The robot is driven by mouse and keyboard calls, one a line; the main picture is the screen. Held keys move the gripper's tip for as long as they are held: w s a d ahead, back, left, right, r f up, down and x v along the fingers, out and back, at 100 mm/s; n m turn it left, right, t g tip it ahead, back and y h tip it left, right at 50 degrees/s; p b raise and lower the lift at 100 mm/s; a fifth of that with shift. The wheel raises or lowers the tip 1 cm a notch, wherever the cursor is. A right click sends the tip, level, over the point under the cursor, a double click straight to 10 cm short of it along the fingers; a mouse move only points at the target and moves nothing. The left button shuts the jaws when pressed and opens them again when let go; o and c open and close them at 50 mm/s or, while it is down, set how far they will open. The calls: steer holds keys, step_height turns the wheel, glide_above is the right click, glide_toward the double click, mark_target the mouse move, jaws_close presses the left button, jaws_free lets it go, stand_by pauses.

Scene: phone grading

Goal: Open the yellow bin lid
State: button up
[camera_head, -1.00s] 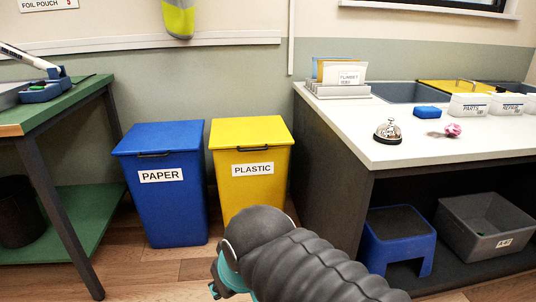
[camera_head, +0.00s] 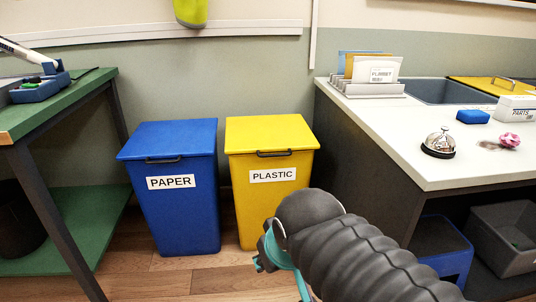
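The yellow bin (camera_head: 262,200) stands on the floor in the middle, with a white PLASTIC label on its front. Its yellow lid (camera_head: 270,132) is shut flat on top, and a dark handle (camera_head: 273,154) sits at the lid's front edge. My dark ribbed arm reaches in from the lower right and covers the bin's lower right part. Only a teal and dark bit of my arm's end shows, low in front of the bin and apart from the lid. My gripper's fingers are not visible.
A blue PAPER bin (camera_head: 178,200) stands close at the left of the yellow bin. A green-topped table (camera_head: 75,105) is at far left. A white counter (camera_head: 420,125) with a bell (camera_head: 438,145) stands close at the right. Some wooden floor (camera_head: 190,278) is clear in front.

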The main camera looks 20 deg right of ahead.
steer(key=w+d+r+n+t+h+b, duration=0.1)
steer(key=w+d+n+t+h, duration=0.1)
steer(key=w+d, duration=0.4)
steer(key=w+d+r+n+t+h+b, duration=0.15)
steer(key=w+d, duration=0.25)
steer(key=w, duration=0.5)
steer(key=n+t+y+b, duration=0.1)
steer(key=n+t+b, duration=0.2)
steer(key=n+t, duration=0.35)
glide_toward(275, 155)
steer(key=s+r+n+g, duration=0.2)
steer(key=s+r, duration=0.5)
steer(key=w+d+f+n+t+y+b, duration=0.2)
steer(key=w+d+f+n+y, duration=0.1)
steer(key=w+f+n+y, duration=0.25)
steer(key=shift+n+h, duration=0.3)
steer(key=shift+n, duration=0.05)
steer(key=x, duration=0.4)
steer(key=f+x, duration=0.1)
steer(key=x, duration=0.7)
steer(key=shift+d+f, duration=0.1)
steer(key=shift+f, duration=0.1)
